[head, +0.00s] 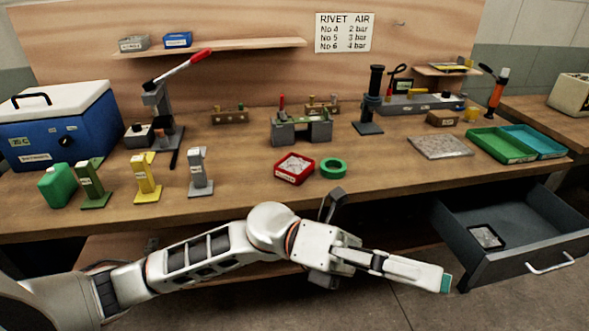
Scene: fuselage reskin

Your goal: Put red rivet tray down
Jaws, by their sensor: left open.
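The red rivet tray (294,178) is a small red open tray with pale contents. It sits on the workbench (240,182) near the front edge, left of a green ring. My left gripper (442,282) is in front of the bench, below the level of its top, pointing right. It is apart from the red tray, and nothing shows between its fingers. My right gripper is not in view.
A green tape ring (333,168) lies right beside the red tray. An open grey drawer (515,262) juts out at the right with a small dark tray (486,237) in it. Green (500,148) and teal (536,140) trays stand at the right. Coloured stands (146,182) line the left front.

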